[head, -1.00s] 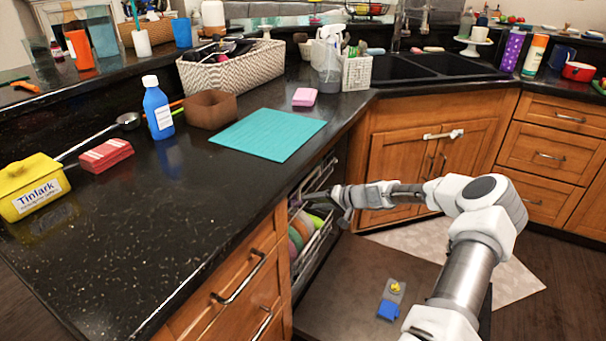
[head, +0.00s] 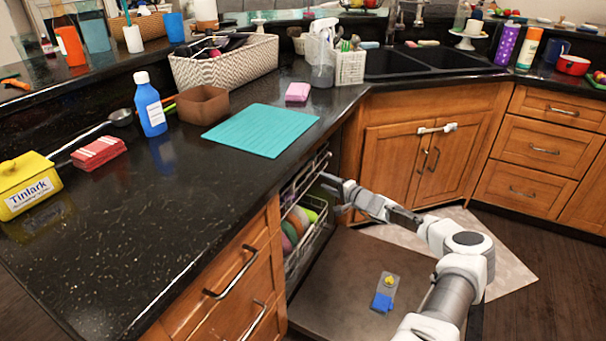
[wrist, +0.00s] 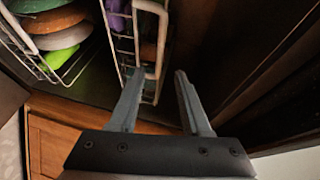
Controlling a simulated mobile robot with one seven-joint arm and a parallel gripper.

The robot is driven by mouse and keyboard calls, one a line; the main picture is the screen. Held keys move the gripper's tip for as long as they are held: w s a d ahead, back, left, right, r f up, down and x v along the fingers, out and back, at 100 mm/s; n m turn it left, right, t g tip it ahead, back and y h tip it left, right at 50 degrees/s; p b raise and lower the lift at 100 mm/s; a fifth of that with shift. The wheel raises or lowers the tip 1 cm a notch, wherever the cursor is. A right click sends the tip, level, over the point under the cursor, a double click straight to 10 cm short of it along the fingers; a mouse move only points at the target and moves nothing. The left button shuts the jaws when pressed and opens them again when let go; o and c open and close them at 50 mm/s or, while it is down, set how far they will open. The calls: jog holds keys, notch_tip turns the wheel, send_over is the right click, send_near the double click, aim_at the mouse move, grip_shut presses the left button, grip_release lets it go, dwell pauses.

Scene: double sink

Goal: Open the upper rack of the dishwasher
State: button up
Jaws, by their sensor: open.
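The dishwasher's upper rack (head: 305,180) is a white wire rack under the counter, mostly inside the dark opening. In the wrist view the upper rack (wrist: 163,40) shows purple and other items behind its wires. My gripper (head: 328,182) is at the rack's front. In the wrist view my gripper (wrist: 155,75) is open, with the rack's front edge appearing between its fingers; contact cannot be told. The lower rack (head: 292,262) holds several coloured plates. The dishwasher door (head: 340,285) is folded down flat.
A blue and grey item with a yellow spot (head: 384,292) lies on the door. The black counter (head: 190,210) overhangs the rack and carries a teal mat (head: 262,130). Wooden cabinets (head: 400,160) stand behind my arm. A pale floor mat (head: 500,255) lies to the right.

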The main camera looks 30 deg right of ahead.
aim_at(303, 170)
jog(key=shift+b+x, duration=2.3)
jog(key=shift+x, duration=4.05)
jog(key=shift+c, duration=0.3)
grip_shut()
